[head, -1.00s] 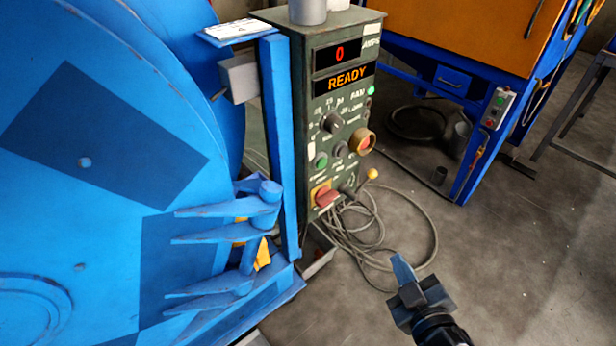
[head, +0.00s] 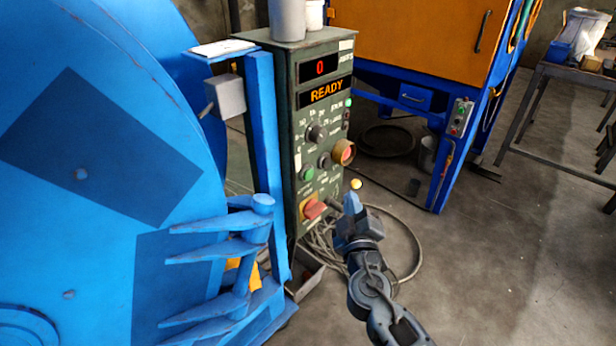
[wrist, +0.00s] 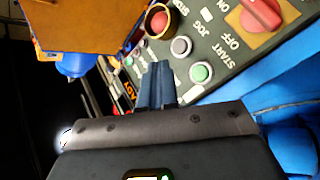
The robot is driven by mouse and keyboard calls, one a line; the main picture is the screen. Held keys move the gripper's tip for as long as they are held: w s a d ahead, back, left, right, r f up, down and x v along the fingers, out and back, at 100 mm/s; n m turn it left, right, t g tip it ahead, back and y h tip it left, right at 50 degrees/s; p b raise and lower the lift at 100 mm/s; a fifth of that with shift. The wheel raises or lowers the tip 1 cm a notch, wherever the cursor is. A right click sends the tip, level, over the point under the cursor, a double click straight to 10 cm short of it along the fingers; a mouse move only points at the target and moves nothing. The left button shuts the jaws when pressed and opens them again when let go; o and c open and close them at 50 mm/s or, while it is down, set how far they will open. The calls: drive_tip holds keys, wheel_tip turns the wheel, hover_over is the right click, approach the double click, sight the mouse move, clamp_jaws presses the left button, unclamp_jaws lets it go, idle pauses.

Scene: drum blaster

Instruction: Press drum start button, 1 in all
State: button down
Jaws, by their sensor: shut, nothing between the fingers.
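The drum start button is the green button (head: 307,173) on the dark green control panel (head: 296,130). My gripper (head: 351,202) is shut and empty, in front of the panel, lower and to the right of the green button. In the wrist view, my closed fingers (wrist: 158,70) appear left of the green button, seemingly short of the panel. The display (head: 326,92) reads READY.
A red button in a yellow ring (head: 343,151), a red switch (head: 313,208) and a dark knob (head: 316,133) share the panel. The large blue drum (head: 90,260) stands left. Cables (head: 405,245) lie on the floor. An orange and blue machine (head: 410,40) stands behind.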

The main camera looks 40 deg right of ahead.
sight(308, 174)
drive_tip(key=w+a, duration=0.1)
drive_tip(key=w, duration=0.7)
drive_tip(key=shift+w+a, duration=0.3)
drive_tip(key=shift+a, duration=0.05)
drive_tip(key=shift+w, duration=0.2)
idle(1.8)
drive_tip(key=shift+w+b, duration=0.2)
drive_tip(key=shift+b, duration=0.1)
